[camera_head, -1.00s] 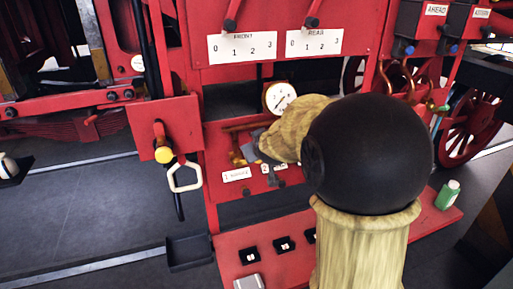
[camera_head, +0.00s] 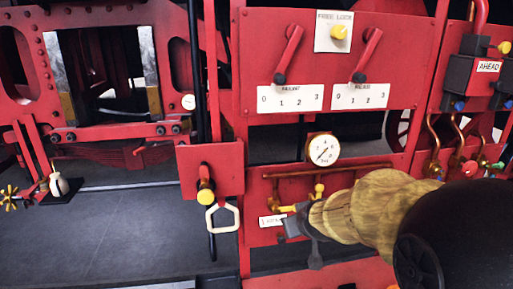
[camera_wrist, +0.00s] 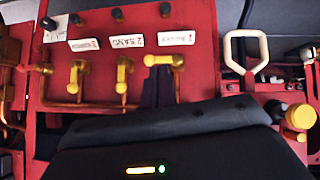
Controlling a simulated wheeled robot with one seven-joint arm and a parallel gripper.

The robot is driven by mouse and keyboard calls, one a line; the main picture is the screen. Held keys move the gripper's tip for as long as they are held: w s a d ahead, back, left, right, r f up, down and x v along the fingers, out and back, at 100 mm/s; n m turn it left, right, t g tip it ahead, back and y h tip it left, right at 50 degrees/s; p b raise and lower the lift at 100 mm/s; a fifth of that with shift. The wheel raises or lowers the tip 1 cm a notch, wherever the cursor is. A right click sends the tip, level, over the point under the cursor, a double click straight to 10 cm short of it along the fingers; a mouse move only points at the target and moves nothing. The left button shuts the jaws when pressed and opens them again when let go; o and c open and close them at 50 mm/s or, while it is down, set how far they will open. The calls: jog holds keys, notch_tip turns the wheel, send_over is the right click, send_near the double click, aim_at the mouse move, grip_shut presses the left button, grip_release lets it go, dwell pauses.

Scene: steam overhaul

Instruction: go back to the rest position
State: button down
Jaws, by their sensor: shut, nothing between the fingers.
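My gripper (camera_head: 297,228) is dark grey and sits in front of the lower red panel, close to the yellow valve handles (camera_head: 319,190). It is shut with nothing held. In the wrist view its dark body fills the bottom, and its narrow fingers (camera_wrist: 158,88) overlap the panel near the right-hand yellow valve (camera_wrist: 164,60). I cannot tell whether they touch it. My wood-textured arm and black joint cover the lower right of the head view.
A pressure gauge (camera_head: 322,148) sits above the valves. Two red levers (camera_head: 289,52) (camera_head: 368,54) and a yellow knob (camera_head: 339,32) are higher up. A cream loop handle (camera_head: 222,218) hangs left of the gripper. An oil can (camera_head: 58,184) stands far left. The grey floor (camera_head: 130,230) is clear.

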jog(key=s+f+m+g, duration=0.1)
jog(key=s+f+g, duration=0.2)
jog(key=s+f, duration=0.3)
jog(key=s+a+f+m+g, duration=0.1)
jog(key=s+f+g, duration=0.2)
jog(key=s+f, duration=0.3)
jog(key=s, duration=0.5)
jog(key=shift+a+g, duration=0.25)
jog(key=shift+g, duration=0.15)
jog(key=shift+w, duration=0.1)
